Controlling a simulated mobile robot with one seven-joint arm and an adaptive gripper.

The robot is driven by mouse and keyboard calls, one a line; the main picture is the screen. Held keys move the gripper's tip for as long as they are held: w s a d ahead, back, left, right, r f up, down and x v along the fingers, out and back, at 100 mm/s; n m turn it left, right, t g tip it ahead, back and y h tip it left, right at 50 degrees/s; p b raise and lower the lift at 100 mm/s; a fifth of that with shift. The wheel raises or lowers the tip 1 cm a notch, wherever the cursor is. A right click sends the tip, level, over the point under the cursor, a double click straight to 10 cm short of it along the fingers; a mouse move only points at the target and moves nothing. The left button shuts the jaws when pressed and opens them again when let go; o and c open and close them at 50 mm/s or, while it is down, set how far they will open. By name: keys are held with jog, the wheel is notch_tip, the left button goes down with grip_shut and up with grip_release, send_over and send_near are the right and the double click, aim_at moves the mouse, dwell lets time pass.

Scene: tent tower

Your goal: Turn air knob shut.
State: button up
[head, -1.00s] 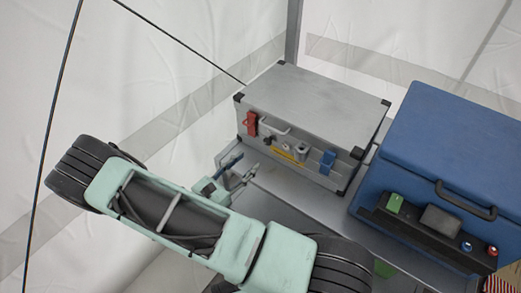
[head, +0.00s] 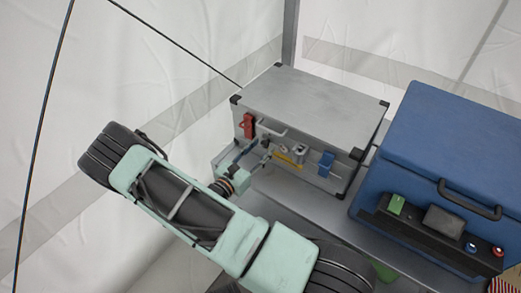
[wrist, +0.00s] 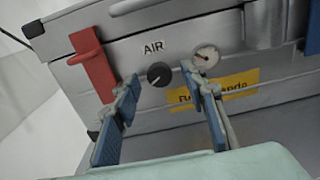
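The air knob (wrist: 159,74) is a small round black knob with a light mark, under the "AIR" label (wrist: 153,48) on the front of the grey metal case (head: 312,103). In the wrist view my gripper (wrist: 163,82) is open, its blue-padded fingers apart to the left and right of the knob. I cannot tell whether either finger touches it. In the head view my gripper (head: 254,151) is close to the left part of the case front and hides the knob.
A gauge (wrist: 205,57) sits right of the knob, above a yellow label (wrist: 215,91). A red latch (head: 248,125) is at left and a blue latch (head: 326,164) at right. A blue box (head: 450,150) stands at right. Tent walls are behind.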

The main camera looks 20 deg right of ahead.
jog(key=shift+c, duration=0.7)
grip_shut()
